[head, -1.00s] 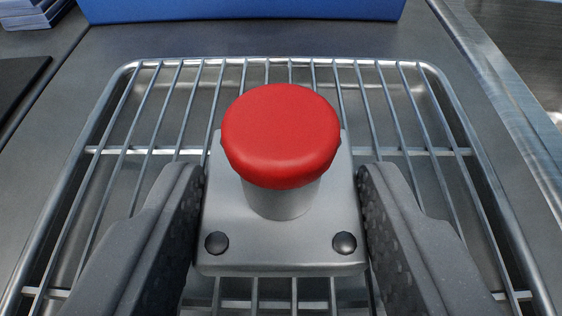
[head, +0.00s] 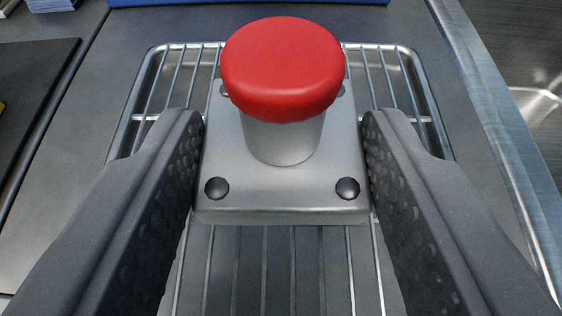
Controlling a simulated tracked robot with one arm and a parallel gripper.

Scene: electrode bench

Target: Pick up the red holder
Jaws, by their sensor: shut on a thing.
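The red holder (head: 282,68) has a round red cap on a short grey stem. The stem stands on a square grey metal base plate (head: 280,197) with dark screws at its corners. My gripper (head: 284,150) is shut on the base plate, with one dark textured finger against its left side and one against its right side. The holder is upright and appears raised above the wire rack (head: 420,90). The far part of the base is hidden by the cap.
The wire rack lies on a dark grey bench (head: 75,140). A black mat (head: 35,90) is at the left, and a blue object (head: 250,2) is at the far edge. A metal sink-like basin (head: 525,60) is at the right. Light blue stacked items (head: 52,5) are at the top left.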

